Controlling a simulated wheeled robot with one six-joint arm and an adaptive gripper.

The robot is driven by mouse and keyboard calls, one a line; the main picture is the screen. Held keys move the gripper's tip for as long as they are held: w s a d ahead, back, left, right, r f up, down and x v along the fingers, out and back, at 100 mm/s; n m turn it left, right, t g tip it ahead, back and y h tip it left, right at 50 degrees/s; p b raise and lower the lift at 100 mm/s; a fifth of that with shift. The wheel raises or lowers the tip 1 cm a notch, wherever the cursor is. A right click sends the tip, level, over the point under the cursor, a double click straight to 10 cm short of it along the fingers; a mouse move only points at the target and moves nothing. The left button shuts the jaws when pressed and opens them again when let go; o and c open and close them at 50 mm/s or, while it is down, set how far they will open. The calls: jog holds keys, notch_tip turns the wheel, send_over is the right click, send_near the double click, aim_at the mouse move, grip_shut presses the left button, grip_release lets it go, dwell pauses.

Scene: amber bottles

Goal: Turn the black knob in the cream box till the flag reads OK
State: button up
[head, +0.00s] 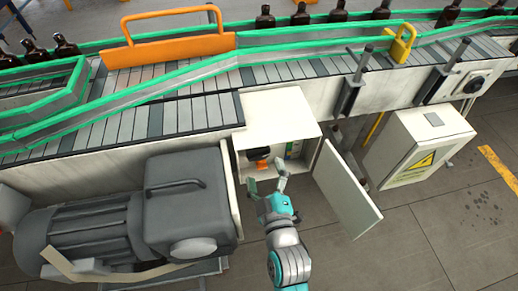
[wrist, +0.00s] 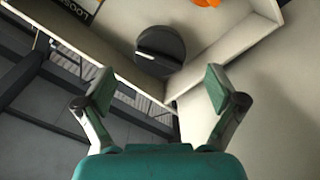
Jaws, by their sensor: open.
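The cream box (head: 280,108) sits under the conveyor with its door (head: 346,190) swung open to the right. The black knob (head: 258,154) is inside on the left of the box. In the wrist view the knob (wrist: 160,50) is a round black disc with a raised bar and a pale mark, beyond my fingertips. An orange part (head: 263,165) shows just below the knob in the head view. My gripper (head: 267,186) is at the box's opening, open and empty, apart from the knob. No flag reading is legible.
A large grey motor (head: 130,205) stands to the left of my arm. A cream cabinet with a yellow warning sign (head: 420,165) stands to the right. The conveyor (head: 200,108) runs above, with amber bottles (head: 338,12) behind. Bare floor (head: 420,245) lies at the lower right.

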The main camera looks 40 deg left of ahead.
aim_at(261, 158)
jog(key=x, duration=0.6)
jog(key=shift+w+a, duration=0.2)
jog(key=shift+w, duration=0.1)
jog(key=c, duration=1.1)
